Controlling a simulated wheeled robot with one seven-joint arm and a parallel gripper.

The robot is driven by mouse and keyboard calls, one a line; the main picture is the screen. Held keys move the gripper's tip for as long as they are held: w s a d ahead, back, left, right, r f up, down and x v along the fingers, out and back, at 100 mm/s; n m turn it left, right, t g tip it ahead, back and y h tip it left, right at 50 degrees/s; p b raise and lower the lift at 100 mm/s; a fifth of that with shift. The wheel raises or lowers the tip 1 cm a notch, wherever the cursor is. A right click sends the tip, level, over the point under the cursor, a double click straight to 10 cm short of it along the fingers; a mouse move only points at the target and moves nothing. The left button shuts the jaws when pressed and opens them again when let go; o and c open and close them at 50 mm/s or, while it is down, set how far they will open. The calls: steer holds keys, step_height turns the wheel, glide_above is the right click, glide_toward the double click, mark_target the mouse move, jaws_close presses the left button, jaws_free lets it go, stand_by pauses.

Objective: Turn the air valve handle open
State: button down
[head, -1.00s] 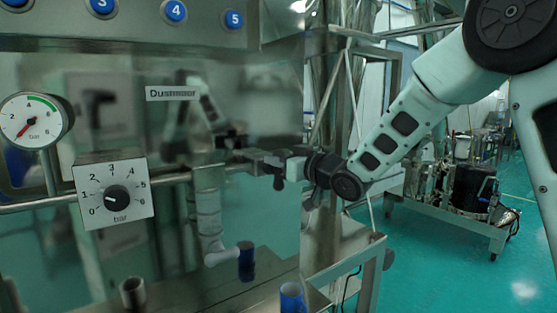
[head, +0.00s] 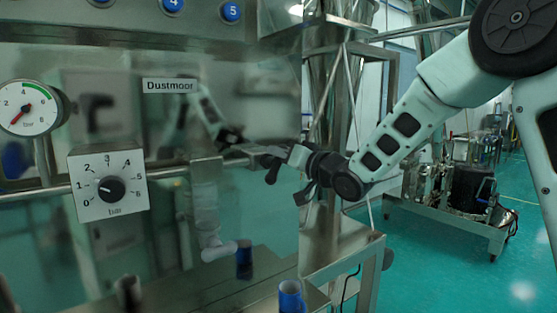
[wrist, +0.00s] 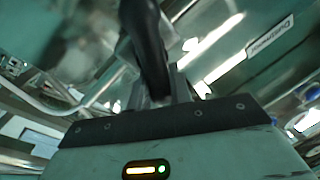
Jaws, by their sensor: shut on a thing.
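My gripper (head: 262,156) is in front of the steel cabinet, near the end of the horizontal pipe in the head view. It is shut and tilted. In the wrist view, a black handle (wrist: 145,38) runs up from between the jaws (wrist: 160,92), which are closed on its lower end. I take it for the air valve handle. In the head view the handle is small and dark against my gripper, and its exact angle is hard to tell. The valve body is mostly hidden.
A pressure gauge (head: 28,108) and a dial box (head: 108,184) stand at the left. The steel pipe (head: 165,173) crosses the cabinet front. A blue cup-like end (head: 291,296) is below. A cart with a black vessel (head: 470,188) stands right; green floor is clear between.

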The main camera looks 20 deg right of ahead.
steer(key=f+m+h+b, duration=0.1)
steer(key=m, duration=0.4)
steer(key=d+m+t+h+b, duration=0.1)
steer(key=m+b, duration=0.1)
steer(key=m, duration=0.2)
steer(key=f+m+t+b, duration=0.1)
steer(key=m+b, duration=0.1)
steer(key=m, duration=0.3)
steer(key=shift+w+d+f+m+h, duration=0.25)
steer(key=shift+d+f+m+h, duration=0.05)
steer(key=shift+h, duration=0.1)
steer(key=c, duration=1.3)
jaws_free()
steer(key=b+v, duration=0.1)
steer(key=v, duration=0.4)
steer(key=b+v, duration=0.2)
steer(key=v, duration=0.4)
steer(key=b+v, duration=0.2)
steer(key=v, duration=0.4)
steer(key=shift+s+f, duration=0.2)
steer(key=shift+f, duration=0.15)
